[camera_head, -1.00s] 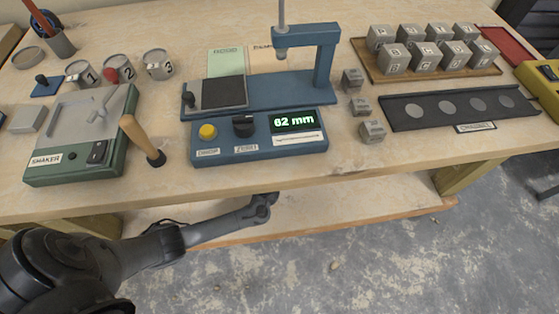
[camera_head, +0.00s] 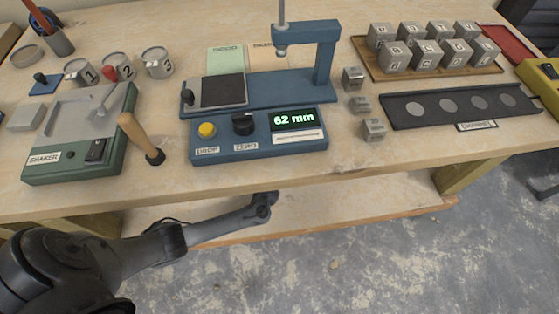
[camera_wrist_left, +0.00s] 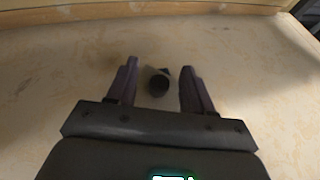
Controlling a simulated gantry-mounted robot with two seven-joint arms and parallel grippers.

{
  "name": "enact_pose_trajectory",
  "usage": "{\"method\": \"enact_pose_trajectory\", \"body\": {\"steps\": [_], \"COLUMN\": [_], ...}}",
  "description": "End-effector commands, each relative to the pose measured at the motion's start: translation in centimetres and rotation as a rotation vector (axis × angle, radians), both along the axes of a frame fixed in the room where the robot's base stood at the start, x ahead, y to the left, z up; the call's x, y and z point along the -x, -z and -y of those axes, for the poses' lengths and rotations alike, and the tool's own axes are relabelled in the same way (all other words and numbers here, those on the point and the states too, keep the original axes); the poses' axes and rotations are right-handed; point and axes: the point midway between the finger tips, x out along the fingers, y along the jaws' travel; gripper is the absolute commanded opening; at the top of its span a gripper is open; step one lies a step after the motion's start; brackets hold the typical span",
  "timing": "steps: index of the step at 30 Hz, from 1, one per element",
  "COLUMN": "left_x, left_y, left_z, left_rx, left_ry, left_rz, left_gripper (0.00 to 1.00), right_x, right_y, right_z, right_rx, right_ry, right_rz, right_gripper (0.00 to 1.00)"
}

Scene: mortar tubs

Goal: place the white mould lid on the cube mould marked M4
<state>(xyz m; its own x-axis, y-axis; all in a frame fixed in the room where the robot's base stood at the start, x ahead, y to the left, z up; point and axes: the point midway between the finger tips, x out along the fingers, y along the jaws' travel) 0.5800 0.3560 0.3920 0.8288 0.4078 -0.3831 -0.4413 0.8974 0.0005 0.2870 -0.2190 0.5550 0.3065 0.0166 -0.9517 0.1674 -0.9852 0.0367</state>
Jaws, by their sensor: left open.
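Several grey cubes with marked faces (camera_head: 396,55) stand in two rows on a wooden tray (camera_head: 375,76) at the back right. Three more small grey cubes (camera_head: 353,78) stand in a line right of the blue device. Their markings are too small to read, so I cannot pick out M4. I cannot make out a white mould lid. My left gripper (camera_head: 268,203) is in front of the bench's front edge. In the left wrist view its two fingers (camera_wrist_left: 158,80) are apart, with a small dark cylindrical thing (camera_wrist_left: 158,86) between them. My right gripper is not in view.
A blue device (camera_head: 260,145) reading 62 mm stands mid-bench. A green shaker (camera_head: 75,165), a wooden-handled tool (camera_head: 138,132) and numbered tubs (camera_head: 157,62) are left. A black rack with round discs (camera_head: 510,115) lies right. The bench's front strip is mostly clear.

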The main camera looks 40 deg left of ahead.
Motion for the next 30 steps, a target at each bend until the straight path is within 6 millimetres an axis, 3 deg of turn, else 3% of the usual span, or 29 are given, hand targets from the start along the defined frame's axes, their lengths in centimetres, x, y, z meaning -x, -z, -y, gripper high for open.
{"method": "enact_pose_trajectory", "body": {"steps": [7, 21, 30], "left_x": [0.3, 7.4, 9.7], "left_y": [-1.7, -5.1, -5.8], "left_z": [0.2, 3.6, 4.8], "left_rx": [0.002, 0.000, 0.000], "left_ry": [0.000, 0.001, 0.000], "left_rz": [-0.001, -0.002, -0.001], "left_gripper": [0.51, 0.51, 0.51], "right_x": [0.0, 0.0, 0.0], "right_y": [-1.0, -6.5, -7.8], "right_z": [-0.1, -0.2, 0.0], "right_rx": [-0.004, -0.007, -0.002], "right_ry": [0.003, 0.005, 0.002], "right_rz": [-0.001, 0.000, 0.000], "right_gripper": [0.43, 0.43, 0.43]}}
